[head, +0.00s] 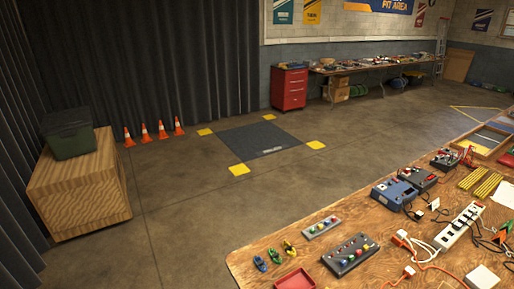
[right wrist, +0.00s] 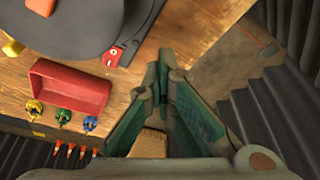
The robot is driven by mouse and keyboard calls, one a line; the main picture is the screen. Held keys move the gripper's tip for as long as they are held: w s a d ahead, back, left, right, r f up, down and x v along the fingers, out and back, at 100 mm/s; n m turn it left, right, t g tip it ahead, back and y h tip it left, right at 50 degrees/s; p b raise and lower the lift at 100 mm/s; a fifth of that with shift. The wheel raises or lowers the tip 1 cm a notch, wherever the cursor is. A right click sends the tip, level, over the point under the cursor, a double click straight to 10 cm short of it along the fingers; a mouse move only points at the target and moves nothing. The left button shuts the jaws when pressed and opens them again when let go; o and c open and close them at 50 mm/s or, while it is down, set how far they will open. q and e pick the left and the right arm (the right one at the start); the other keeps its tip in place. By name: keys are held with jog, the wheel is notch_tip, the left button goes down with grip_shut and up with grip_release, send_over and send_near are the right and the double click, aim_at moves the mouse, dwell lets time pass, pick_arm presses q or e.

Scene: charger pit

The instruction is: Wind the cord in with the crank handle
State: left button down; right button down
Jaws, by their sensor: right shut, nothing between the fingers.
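My right gripper (right wrist: 163,65) shows in the right wrist view, its green-padded fingers together and empty. It is by the edge of the wooden table (right wrist: 140,77). A dark round body (right wrist: 85,22) with a red tab (right wrist: 113,55) lies at the upper left of that view, apart from the fingertips; I cannot tell whether it is the cord reel. I cannot make out a crank handle in either view. In the head view, orange cord (head: 436,262) runs over the table's front right. My left gripper is not in view.
A red tray (right wrist: 70,88) lies near the table edge, beside small yellow (right wrist: 35,108), green (right wrist: 63,116) and blue (right wrist: 89,123) pieces. In the head view a button box (head: 350,254), blue case (head: 394,193) and white power strip (head: 460,226) crowd the table. The floor beyond is mostly clear.

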jog(key=shift+s+a, duration=0.1)
jog(key=shift+a, duration=2)
jog(key=c, duration=0.6)
grip_release()
notch_tip(320, 180, up, 8)
